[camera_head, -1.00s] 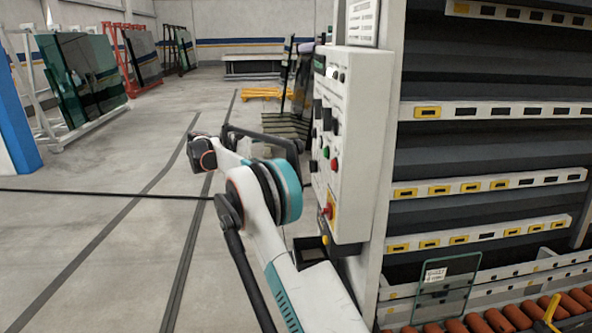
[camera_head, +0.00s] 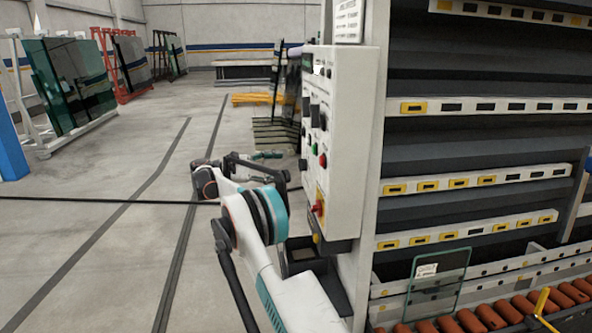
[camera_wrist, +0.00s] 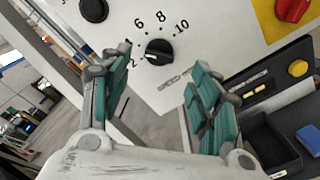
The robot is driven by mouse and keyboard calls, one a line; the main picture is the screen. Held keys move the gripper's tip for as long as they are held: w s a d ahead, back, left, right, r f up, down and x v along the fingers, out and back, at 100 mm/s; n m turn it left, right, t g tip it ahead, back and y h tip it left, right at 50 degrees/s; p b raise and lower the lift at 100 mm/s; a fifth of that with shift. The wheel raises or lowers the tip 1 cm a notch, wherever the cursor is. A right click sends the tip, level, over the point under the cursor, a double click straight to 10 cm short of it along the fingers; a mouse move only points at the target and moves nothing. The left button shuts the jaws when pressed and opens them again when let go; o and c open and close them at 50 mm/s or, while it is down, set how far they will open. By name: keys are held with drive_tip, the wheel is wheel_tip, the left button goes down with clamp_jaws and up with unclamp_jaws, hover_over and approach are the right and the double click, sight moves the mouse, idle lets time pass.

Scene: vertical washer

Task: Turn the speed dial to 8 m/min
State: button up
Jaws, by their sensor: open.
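The speed dial (camera_wrist: 158,50) is a round black knob on the white control panel (camera_wrist: 200,22) in the wrist view. Numbers including 2, 6, 8 and 10 are printed around it. Its white pointer mark points to the lower left, near the 2. My gripper (camera_wrist: 161,62) is open, its teal fingers to the left and right below the dial, with nothing between them. I cannot tell how far the fingertips are from the panel. In the head view my gripper (camera_head: 266,155) is small, left of the panel (camera_head: 345,130); the dial cannot be made out there.
A red knob on a yellow plate (camera_wrist: 268,20) is right of the dial, and another black knob (camera_wrist: 93,10) is upper left. Open floor (camera_head: 110,240) lies left.

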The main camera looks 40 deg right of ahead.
sight(302, 165)
drive_tip(key=b+x, duration=0.1)
drive_tip(key=x, duration=0.6)
drive_tip(key=shift+b, duration=0.3)
drive_tip(key=shift+c, duration=0.6)
drive_tip(key=c, duration=1)
